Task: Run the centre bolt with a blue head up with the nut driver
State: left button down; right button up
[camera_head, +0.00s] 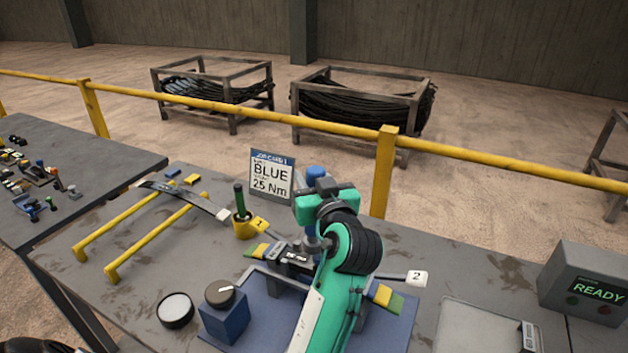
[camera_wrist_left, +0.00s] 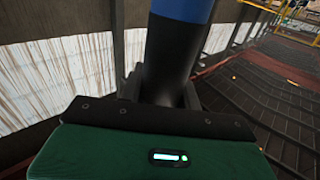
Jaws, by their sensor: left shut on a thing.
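My left gripper (camera_head: 320,196) is shut on an upright tool, seemingly the nut driver, with a blue top (camera_head: 316,172). In the left wrist view the tool is a dark cylinder (camera_wrist_left: 172,62) with a blue upper part, standing between the jaws. Below the gripper, a grey-blue shaft goes down to the dark clamped part (camera_head: 291,257) on the blue fixture base (camera_head: 262,305). The centre bolt and its head are hidden by my arm and the tool, so I cannot tell whether they touch. My right gripper is not in view.
A job card (camera_head: 271,176) reads BLUE 25 Nm. A yellow holder (camera_head: 243,229) with a green-handled tool stands left of the fixture. Yellow rails (camera_head: 150,217), a knob on a blue block (camera_head: 224,318) and a white-topped disc (camera_head: 175,309) are further left. A READY box (camera_head: 590,285) stands right.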

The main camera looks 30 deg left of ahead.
pick_arm(q)
jog(key=shift+n, duration=0.3)
jog(key=shift+w+d+r+p, duration=0.15)
jog(key=shift+r+p, duration=0.45)
jog(key=shift+r, duration=0.65)
jog(key=shift+s+d+r+p, duration=0.15)
jog(key=shift+r+p, duration=0.45)
jog(key=shift+r, duration=0.65)
jog(key=shift+w, duration=0.1)
jog(key=shift+f, duration=0.15)
jog(key=f+b, duration=0.1)
jog(key=f, duration=0.1)
jog(key=f+b, duration=0.3)
jog(key=f, duration=0.2)
jog(key=shift+d+f+b, duration=0.1)
jog(key=shift+d+b, duration=0.15)
jog(key=shift+b, duration=0.15)
